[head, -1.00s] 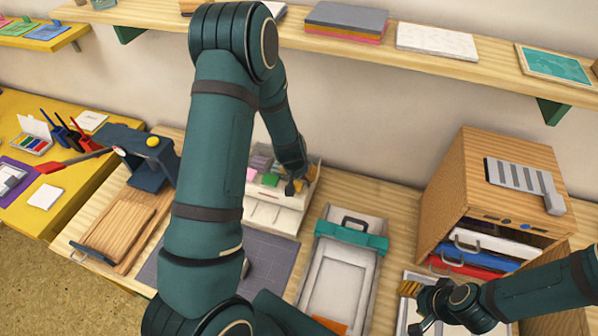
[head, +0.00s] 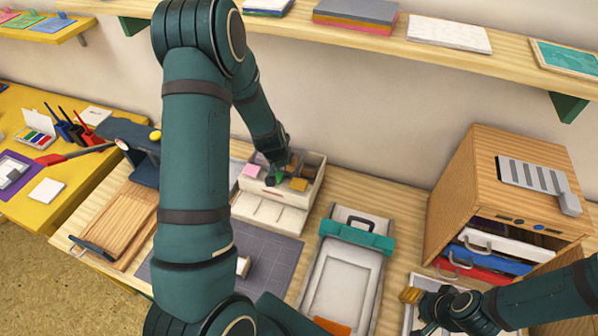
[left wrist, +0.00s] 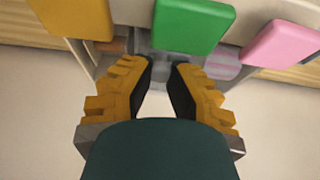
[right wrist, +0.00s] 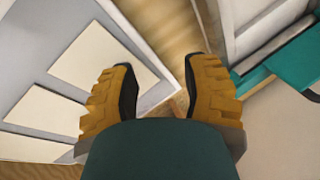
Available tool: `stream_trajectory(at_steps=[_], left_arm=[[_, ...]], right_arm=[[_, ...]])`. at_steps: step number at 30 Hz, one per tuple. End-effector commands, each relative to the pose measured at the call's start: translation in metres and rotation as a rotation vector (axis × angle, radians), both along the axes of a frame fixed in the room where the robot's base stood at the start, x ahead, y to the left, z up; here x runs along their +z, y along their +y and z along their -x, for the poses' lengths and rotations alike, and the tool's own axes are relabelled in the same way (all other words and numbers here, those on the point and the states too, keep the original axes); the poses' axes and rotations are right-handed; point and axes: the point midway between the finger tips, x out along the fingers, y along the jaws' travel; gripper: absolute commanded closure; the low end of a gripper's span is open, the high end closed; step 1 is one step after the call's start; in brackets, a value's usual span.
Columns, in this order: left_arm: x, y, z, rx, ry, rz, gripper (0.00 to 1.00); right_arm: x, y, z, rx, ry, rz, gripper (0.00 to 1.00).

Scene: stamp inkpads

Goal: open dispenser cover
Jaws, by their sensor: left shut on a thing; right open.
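The white dispenser (head: 270,215) stands at the back of the table, with pink (head: 252,171), green (head: 275,180) and yellow (head: 299,185) pads along its front. My left gripper (head: 286,170) is at the dispenser, behind the green pad. In the left wrist view, the left gripper (left wrist: 163,68) is shut on a grey part just below the green pad (left wrist: 193,25). That part seems to belong to the dispenser cover, but its outline is mostly hidden. My right gripper (head: 416,311) is open and empty at the lower right. It also shows in the right wrist view (right wrist: 163,85).
A grey-white tray with a teal clamp (head: 357,235) lies right of the dispenser. A wooden cabinet (head: 475,180) stands farther right. A dark cutting mat (head: 265,260) lies in front. A wooden board (head: 115,230) and a shelf (head: 370,30) are also near.

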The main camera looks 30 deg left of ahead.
Motion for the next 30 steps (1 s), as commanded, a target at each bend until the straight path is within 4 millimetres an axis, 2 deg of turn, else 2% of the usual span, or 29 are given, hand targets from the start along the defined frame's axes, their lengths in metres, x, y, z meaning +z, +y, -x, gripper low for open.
stream_trajectory(at_steps=[1,4,13,14,15,17,26,30], left_arm=[[-0.004,0.009,0.002,0.004,-0.002,-0.001,1.00],[-0.002,0.016,0.004,0.000,0.000,-0.001,1.00],[-0.001,0.017,0.005,-0.001,0.002,-0.001,1.00],[-0.001,0.017,0.005,-0.001,0.002,-0.001,0.78],[-0.001,0.017,0.005,-0.001,0.002,-0.001,0.64],[-0.001,0.017,0.005,-0.001,0.002,-0.001,0.44],[0.000,0.017,0.005,-0.001,0.001,-0.001,0.44],[0.008,0.016,0.007,-0.002,0.001,-0.003,0.44]], right_arm=[[-0.007,0.000,0.001,0.002,0.002,0.000,0.53],[-0.010,0.000,0.002,0.004,0.005,0.000,0.53],[-0.008,0.001,0.002,0.005,0.006,0.000,0.53],[-0.008,0.001,0.002,0.005,0.006,0.000,0.53],[-0.008,0.001,0.002,0.005,0.005,-0.001,0.53],[-0.008,0.001,0.002,0.005,0.005,-0.001,0.53],[-0.008,0.001,0.002,0.005,0.004,-0.001,0.53],[-0.008,0.001,0.002,0.005,0.004,-0.001,0.53]])
